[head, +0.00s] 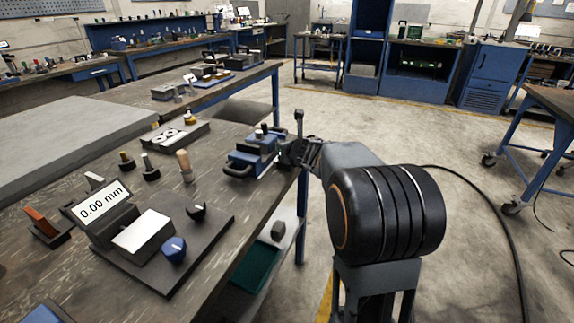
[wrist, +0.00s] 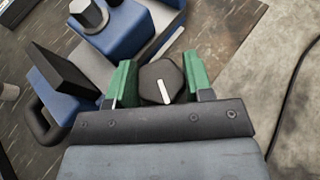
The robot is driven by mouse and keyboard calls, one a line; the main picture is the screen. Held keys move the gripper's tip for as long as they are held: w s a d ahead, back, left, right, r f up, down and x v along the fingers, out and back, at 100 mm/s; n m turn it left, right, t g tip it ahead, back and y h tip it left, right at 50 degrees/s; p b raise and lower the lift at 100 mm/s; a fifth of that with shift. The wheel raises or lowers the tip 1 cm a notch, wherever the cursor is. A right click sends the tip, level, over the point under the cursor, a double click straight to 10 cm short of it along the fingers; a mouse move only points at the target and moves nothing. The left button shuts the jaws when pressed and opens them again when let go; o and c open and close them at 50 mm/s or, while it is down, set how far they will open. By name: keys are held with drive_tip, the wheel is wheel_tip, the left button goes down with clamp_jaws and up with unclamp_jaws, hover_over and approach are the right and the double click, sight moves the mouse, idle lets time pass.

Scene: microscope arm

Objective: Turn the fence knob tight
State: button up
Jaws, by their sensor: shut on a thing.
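The fence knob (wrist: 161,82) is a dark, many-sided knob with a white line on its face, seen in the wrist view. My gripper (wrist: 159,76) has green fingers on both sides of it and is shut on it. The white line leans slightly from upright. The knob sits at the end of a blue and grey fixture (wrist: 125,30). In the head view the blue fixture (head: 250,155) stands at the bench's right edge, with my gripper (head: 287,152) against its right side. The knob is hidden there by my gripper.
A panel with a display (head: 102,206) reading 0.00 mm, a blue knob (head: 174,249) and a black knob (head: 197,211) lies on the near bench. A wooden-handled tool (head: 184,165) stands left of the fixture. The floor right of the bench is open.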

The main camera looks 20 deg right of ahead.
drive_tip(key=m+h+b, duration=0.1)
drive_tip(key=b, duration=0.1)
drive_tip(key=m+h+b, duration=0.1)
drive_tip(key=h+b, duration=0.1)
drive_tip(key=shift+a+f+m, duration=0.15)
drive_tip(key=shift+f+m, duration=0.25)
drive_tip(key=m+g+h+b, duration=0.1)
drive_tip(key=m+h+b, duration=0.1)
drive_tip(key=h, duration=0.1)
drive_tip(key=shift+r+m+g, duration=0.25)
drive_tip(key=shift+m+g, duration=0.15)
drive_tip(key=m+g+h, duration=0.1)
drive_tip(key=m+g+h+p, duration=0.1)
drive_tip(key=m, duration=0.1)
drive_tip(key=shift+r+h, duration=0.25)
drive_tip(key=shift+h, duration=0.15)
drive_tip(key=shift+m+g+h+p, duration=0.7)
drive_tip(key=shift+m+g+p, duration=0.2)
drive_tip(key=shift+g, duration=0.1)
drive_tip(key=shift+d+f+m, duration=0.1)
drive_tip(key=shift+d+m, duration=0.1)
drive_tip(key=shift+m, duration=0.1)
drive_tip(key=o, duration=0.9)
drive_tip(key=p+v, duration=0.3)
drive_tip(key=v, duration=1.1)
drive_tip(key=shift+w+a+f+p, duration=0.1)
drive_tip(key=shift+w+a+p, duration=0.05)
drive_tip(key=shift+w+p, duration=0.15)
